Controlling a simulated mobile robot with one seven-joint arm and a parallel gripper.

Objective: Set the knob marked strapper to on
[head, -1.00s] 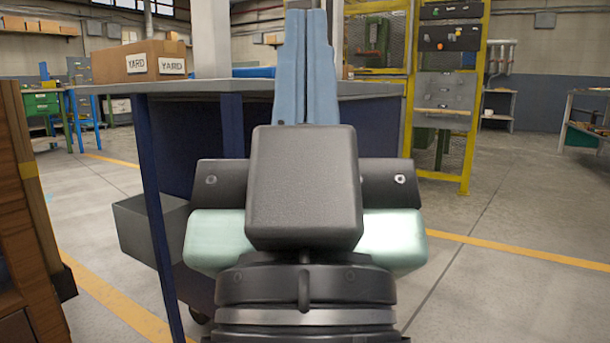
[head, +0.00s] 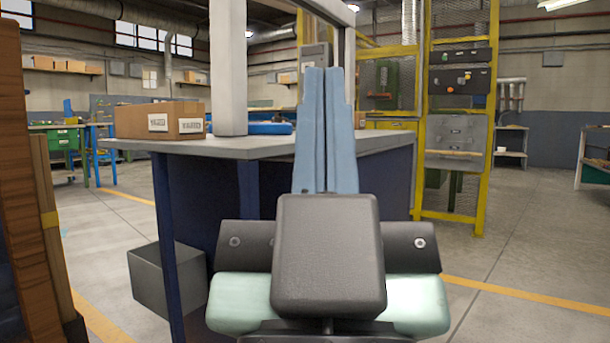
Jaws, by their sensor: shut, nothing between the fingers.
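My gripper (head: 328,75) is in the middle of the head view, pointing up and away. Its two blue-grey fingers lie side by side, shut and empty. It shows in front of the workbench and touches nothing that I can make out. Dark control panels (head: 461,81) with small coloured knobs or buttons hang on the yellow frame (head: 420,190) at the back right, well beyond my gripper. Any markings there are too small to read, so I cannot tell which knob is the strapper one.
A dark blue workbench (head: 385,185) with a grey top stands close ahead. A cardboard box (head: 130,122) and a blue item (head: 257,128) are on it. A grey box (head: 165,285) is at its lower left. Wooden stock (head: 30,180) stands at the near left. Floor at right is clear.

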